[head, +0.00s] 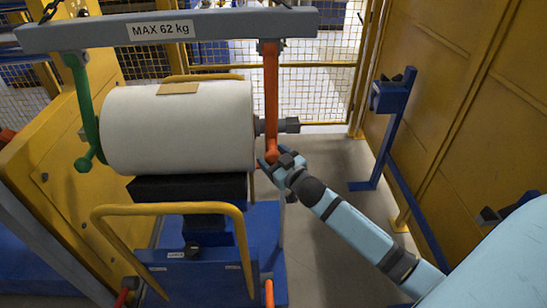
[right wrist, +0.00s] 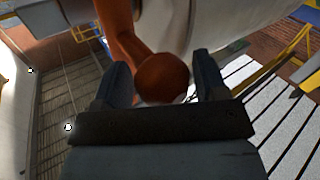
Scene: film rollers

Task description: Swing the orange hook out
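The orange hook (head: 271,95) hangs down from the right end of the grey lifting beam (head: 80,32), beside the roll's right end. Its lower end is a round knob, which also shows in the right wrist view (right wrist: 163,77). My right gripper (head: 270,160) is at that knob. In the right wrist view its two fingers (right wrist: 160,85) stand apart, one on each side of the knob, with a thin gap visible on the right. Contact on the left is unclear. My left gripper is out of view.
A white film roll (head: 180,130) with a dark shaft end (head: 280,126) lies above a black support on a blue cart (head: 200,275). A green hook (head: 84,110) hangs at left. Yellow panels (head: 445,90) and a blue stand (head: 388,130) are at right; floor between is clear.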

